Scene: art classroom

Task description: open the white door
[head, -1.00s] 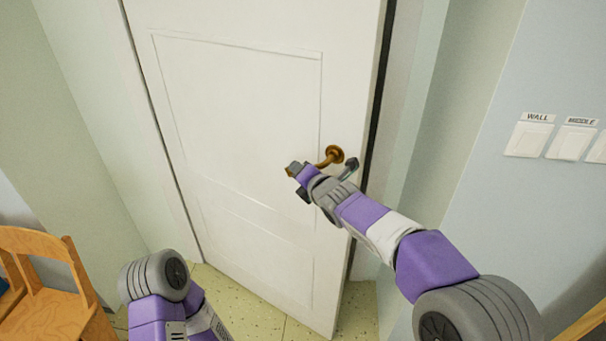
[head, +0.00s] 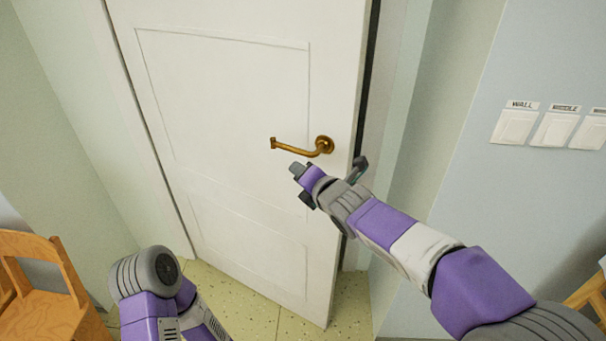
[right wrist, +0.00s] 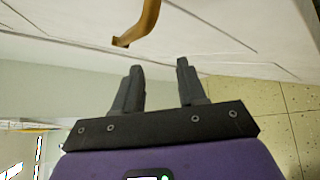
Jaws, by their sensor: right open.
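The white door (head: 235,120) stands slightly ajar, its right edge swung towards me with a dark gap beside it. Its brass lever handle (head: 300,149) points left from a round plate near that edge. My right gripper (head: 308,180) is just below the handle, apart from it. In the right wrist view the two dark fingers (right wrist: 159,66) are open with nothing between them, and the curved handle (right wrist: 141,25) is beyond their tips. My left arm shows at the lower left, but its gripper is out of view.
A wooden chair (head: 45,290) stands at the lower left. Labelled light switches (head: 553,130) are on the wall at the right. The speckled floor (head: 250,315) in front of the door is clear. Another wooden piece (head: 590,292) shows at the right edge.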

